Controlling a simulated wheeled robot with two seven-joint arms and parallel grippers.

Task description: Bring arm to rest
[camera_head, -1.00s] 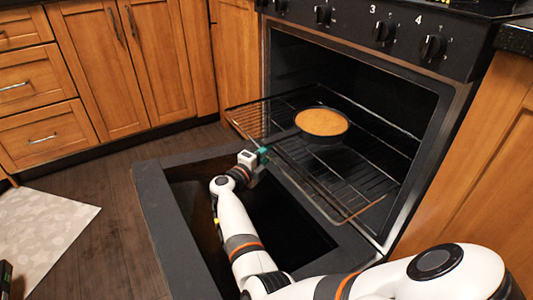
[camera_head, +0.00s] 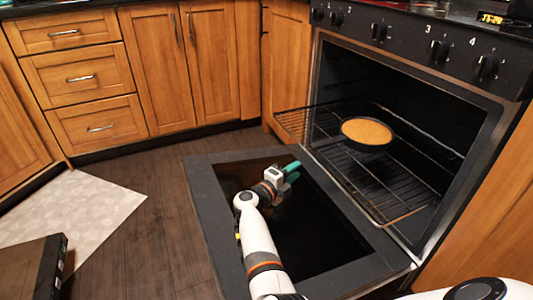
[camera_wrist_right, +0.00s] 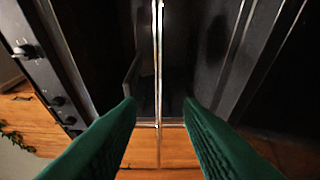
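My right arm reaches in from the bottom of the head view over the lowered oven door (camera_head: 205,200). Its right gripper (camera_head: 292,170) has teal fingers and is above the door, in front of the oven rack (camera_head: 400,200). The right wrist view shows its two green fingers (camera_wrist_right: 160,125) spread apart with nothing between them. The gripper is apart from the pan. My left gripper is out of view.
The oven's control panel with knobs (camera_head: 437,50) is above the opening. Wooden cabinets (camera_head: 175,70) line the back and left. A pale patterned mat (camera_head: 75,210) lies on the floor. A dark block (camera_head: 30,270), unclear what, is at lower left. Floor left of the door is clear.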

